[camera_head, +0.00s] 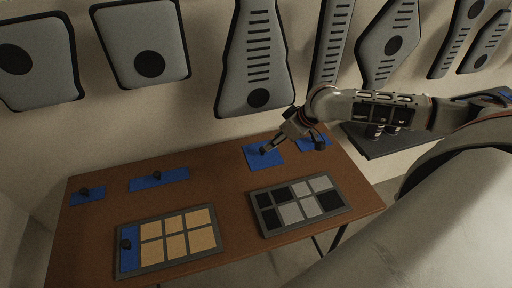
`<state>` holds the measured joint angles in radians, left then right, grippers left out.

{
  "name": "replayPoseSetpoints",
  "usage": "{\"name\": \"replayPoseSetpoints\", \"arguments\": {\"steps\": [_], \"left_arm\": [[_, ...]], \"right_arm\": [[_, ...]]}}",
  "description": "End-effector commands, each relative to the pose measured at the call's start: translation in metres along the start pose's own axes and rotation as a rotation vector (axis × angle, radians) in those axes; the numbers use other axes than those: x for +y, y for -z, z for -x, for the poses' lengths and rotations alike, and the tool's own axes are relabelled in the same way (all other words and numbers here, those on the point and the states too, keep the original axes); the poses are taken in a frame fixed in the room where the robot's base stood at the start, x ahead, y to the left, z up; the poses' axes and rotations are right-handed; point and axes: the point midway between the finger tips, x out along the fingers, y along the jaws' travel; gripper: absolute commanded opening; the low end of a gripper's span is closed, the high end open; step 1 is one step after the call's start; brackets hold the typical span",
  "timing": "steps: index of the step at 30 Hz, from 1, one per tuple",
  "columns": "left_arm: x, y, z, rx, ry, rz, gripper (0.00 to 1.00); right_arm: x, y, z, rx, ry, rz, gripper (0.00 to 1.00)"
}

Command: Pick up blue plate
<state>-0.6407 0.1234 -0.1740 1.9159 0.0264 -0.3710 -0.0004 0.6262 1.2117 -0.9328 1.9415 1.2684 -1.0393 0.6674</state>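Several blue plates with dark knobs lie on the brown table. Two are at the left, a small one (88,197) and a longer one (160,181). A squarish blue plate (273,158) lies near the back edge, with another blue plate (307,146) to its right. A further blue plate (129,258) sits in the left end of the left tray. My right gripper (267,148) reaches down from the right, with its fingertips at the knob of the squarish plate. Whether they are closed on the knob is too small to tell. My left gripper is out of view.
The left tray (168,264) holds tan squares; the right tray (262,231) holds black and grey squares. The brown table (230,240) is bare between them. A dark surface (400,143) stands at the right. Grey panels (148,35) line the back wall.

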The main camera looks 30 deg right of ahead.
Motion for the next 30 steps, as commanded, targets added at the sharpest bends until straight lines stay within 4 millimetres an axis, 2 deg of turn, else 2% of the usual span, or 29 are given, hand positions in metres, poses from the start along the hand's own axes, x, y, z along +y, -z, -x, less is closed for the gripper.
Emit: {"name": "replayPoseSetpoints", "arguments": {"steps": [9, 18, 27, 28, 30], "left_arm": [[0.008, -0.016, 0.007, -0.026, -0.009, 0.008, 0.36], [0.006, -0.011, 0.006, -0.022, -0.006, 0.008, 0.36], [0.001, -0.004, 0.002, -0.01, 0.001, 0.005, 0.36], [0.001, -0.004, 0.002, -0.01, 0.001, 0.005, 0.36], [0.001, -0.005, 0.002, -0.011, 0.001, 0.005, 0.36]], "right_arm": [[-0.001, 0.003, -0.032, 0.001, 0.002, 0.0, 0.37], [-0.001, 0.009, -0.07, -0.001, 0.001, 0.0, 0.37], [-0.001, 0.009, -0.076, 0.0, 0.0, 0.002, 0.37], [-0.001, 0.009, -0.076, 0.0, 0.0, 0.002, 0.35], [-0.001, 0.009, -0.076, 0.0, 0.0, 0.002, 0.16]]}}
